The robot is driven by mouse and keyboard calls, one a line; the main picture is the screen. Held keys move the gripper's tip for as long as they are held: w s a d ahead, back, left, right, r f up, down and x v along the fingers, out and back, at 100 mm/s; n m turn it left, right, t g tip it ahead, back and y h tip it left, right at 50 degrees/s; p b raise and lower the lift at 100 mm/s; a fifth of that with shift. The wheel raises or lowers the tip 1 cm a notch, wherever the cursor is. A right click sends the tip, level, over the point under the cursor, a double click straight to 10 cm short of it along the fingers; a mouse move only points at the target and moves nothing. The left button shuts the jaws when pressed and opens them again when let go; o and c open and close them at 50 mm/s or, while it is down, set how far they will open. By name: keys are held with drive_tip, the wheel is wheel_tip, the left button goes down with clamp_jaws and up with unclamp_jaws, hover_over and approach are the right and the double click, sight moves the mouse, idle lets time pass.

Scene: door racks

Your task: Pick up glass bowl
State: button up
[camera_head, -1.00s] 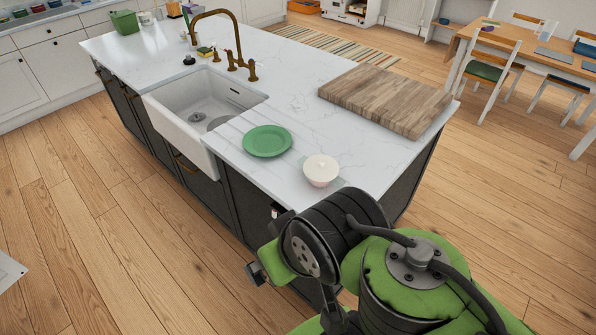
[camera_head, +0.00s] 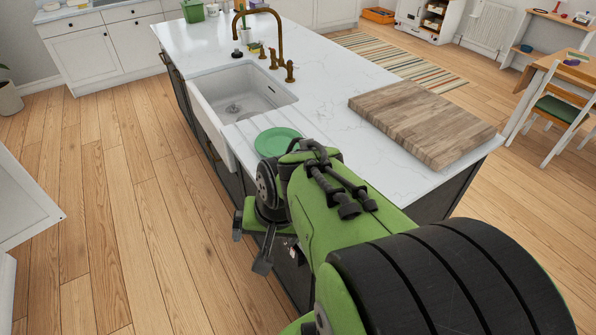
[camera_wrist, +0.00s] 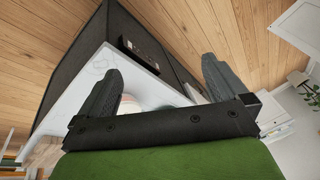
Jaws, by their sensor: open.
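My gripper (camera_head: 250,250) is open and empty, beside the near side of the kitchen island. In the wrist view its two fingers (camera_wrist: 161,68) are spread apart, with the island's edge and dark front beyond them. The pale bowl, which stood on the counter right of the green plate (camera_head: 276,141), is hidden behind my arm in the head view. In the wrist view a small pale, pinkish rounded shape (camera_wrist: 127,100) shows beside the left finger, low between the fingers. It looks like the bowl, partly covered by the gripper. I cannot tell whether it is glass.
The white island top (camera_head: 330,75) holds a sink (camera_head: 245,95), a brass tap (camera_head: 262,22) and a thick wooden board (camera_head: 422,120). A white cabinet (camera_head: 22,195) stands at the left. Wooden floor (camera_head: 130,200) is clear between it and the island.

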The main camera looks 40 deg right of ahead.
drive_tip(key=d+f+m+t+y+b, duration=0.1)
drive_tip(key=d+f+m+t+y, duration=0.25)
drive_tip(key=d+f+m, duration=1)
drive_tip(key=s+d+m+t+h, duration=0.3)
drive_tip(key=d+m, duration=0.3)
drive_tip(key=m, duration=0.2)
drive_tip(key=s+d+m+t+h, duration=0.35)
drive_tip(key=d+m, duration=0.25)
drive_tip(key=m, duration=0.3)
drive_tip(key=shift+n, duration=0.25)
drive_tip(key=x, duration=0.5)
drive_tip(key=b+x, duration=0.1)
drive_tip(key=x, duration=0.5)
drive_tip(key=f+x, duration=0.1)
drive_tip(key=x, duration=0.4)
drive_tip(key=shift+s+d+f, duration=0.1)
drive_tip(key=shift+s+d, duration=0.05)
drive_tip(key=shift+d, duration=0.2)
drive_tip(key=shift+s, duration=0.15)
drive_tip(key=c, duration=0.3)
clamp_jaws()
